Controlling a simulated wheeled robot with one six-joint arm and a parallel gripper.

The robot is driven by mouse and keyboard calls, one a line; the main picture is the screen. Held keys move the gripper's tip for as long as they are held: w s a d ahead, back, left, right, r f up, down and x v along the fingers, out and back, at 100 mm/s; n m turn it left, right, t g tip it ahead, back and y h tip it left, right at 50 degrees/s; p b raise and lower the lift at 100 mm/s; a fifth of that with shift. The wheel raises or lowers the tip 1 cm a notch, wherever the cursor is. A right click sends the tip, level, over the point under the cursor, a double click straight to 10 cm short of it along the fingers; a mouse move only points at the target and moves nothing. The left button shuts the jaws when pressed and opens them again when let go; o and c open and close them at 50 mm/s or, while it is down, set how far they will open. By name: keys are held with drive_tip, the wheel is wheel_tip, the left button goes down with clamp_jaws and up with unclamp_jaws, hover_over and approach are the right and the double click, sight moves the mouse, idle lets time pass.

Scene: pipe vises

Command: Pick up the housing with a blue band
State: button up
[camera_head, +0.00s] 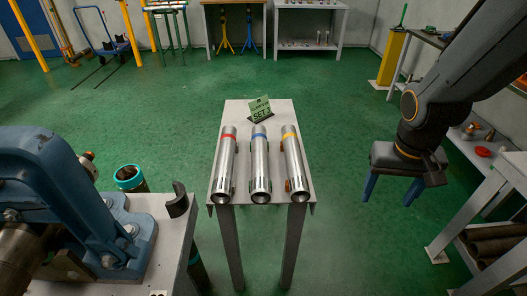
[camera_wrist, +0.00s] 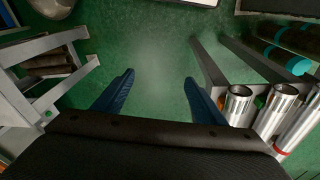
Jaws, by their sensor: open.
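The housing with a blue band (camera_head: 260,168) is a shiny metal tube lying on a narrow grey table (camera_head: 281,110), between two similar ones. The housing with a red band (camera_head: 225,168) is to its left and the one with a yellow band (camera_head: 293,165) to its right. My gripper (camera_head: 391,199) is open and empty, pointing down to the right of the table, apart from every housing. In the wrist view its blue fingers (camera_wrist: 159,78) are spread over green floor. The tube ends show at the right there; the middle one (camera_wrist: 272,110) has its band hidden.
A green sign (camera_head: 260,109) stands at the table's far end. A blue vise (camera_head: 70,190) on a bench is at the left. Grey shelving (camera_head: 478,205) with pipes is at the right. Green floor is clear between table and shelving.

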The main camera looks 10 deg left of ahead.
drive_tip(key=w+a+t+y+p, duration=0.1)
drive_tip(key=w+a, duration=0.2)
drive_tip(key=a, duration=0.4)
drive_tip(key=w+a+f+n+t+y+p, duration=0.1)
drive_tip(key=w+a+y, duration=0.1)
drive_tip(key=w+a, duration=0.2)
drive_tip(key=w+a+t+y+p, duration=0.1)
drive_tip(key=w+a, duration=0.2)
drive_tip(key=a, duration=0.6)
drive_tip(key=shift+w+a+f+p, duration=0.15)
drive_tip(key=shift+w+a+p, duration=0.15)
drive_tip(key=shift+w, duration=0.1)
drive_tip(key=g+y, duration=0.1)
drive_tip(key=y, duration=0.1)
approach(264, 170)
wheel_tip(264, 170, down, 2)
drive_tip(key=w, duration=0.1)
drive_tip(key=shift+w+a+f+n, duration=0.1)
drive_tip(key=shift+a+f+n, duration=0.1)
drive_tip(key=shift+a+f, duration=0.4)
drive_tip(key=shift+w+a+f+n, duration=0.2)
drive_tip(key=shift+a+f, duration=0.25)
drive_tip(key=shift+f, duration=0.15)
drive_tip(key=shift+b+x, duration=0.7)
drive_tip(key=shift+x, duration=2.05)
drive_tip(key=shift+s, duration=0.15)
drive_tip(key=shift+c, duration=0.2)
drive_tip(key=shift+a+r, duration=0.1)
clamp_jaws()
